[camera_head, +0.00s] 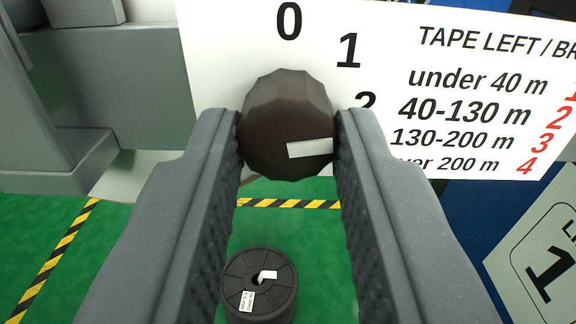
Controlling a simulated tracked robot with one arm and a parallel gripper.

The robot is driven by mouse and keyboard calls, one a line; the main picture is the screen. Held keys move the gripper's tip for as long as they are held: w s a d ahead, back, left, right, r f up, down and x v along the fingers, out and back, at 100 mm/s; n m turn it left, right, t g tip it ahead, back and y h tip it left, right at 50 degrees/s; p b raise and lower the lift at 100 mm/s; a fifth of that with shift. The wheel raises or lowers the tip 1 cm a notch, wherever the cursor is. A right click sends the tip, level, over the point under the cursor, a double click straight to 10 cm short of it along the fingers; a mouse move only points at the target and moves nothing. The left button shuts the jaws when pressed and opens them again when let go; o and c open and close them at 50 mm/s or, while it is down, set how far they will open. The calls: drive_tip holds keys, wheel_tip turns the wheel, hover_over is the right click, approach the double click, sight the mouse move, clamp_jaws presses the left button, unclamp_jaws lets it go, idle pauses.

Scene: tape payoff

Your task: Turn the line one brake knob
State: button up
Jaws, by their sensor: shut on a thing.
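The brake knob (285,115) is dark brown and faceted, in the upper middle of the head camera view. A white pointer mark on its face lies toward the right, slightly below the knob's middle. My gripper (288,135) is shut on the knob, with one grey finger on each side. The knob stands in front of a white dial plate (225,60) with the numbers 0, 1 and 2 showing at its top and right. The 2 is partly hidden by the right finger. A printed table on the plate lists tape left against red brake numbers 1 to 4.
A black spool (259,283) with a white label lies below on the green floor (120,250). Yellow and black tape (290,204) marks the floor. A sign with a large 1 (549,269) is at lower right. Grey machinery (110,85) stands at left.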

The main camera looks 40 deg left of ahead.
drive_tip(key=n, duration=0.3)
drive_tip(key=shift+a+n+b, duration=0.1)
drive_tip(key=shift+n+b, duration=0.55)
drive_tip(key=shift+n, duration=1.25)
drive_tip(key=o, duration=1)
drive_tip(key=shift+s, duration=0.1)
drive_tip(key=shift+s+d, duration=0.15)
drive_tip(key=shift+d, duration=0.15)
drive_tip(key=p+v, duration=0.2)
drive_tip(key=v, duration=1.1)
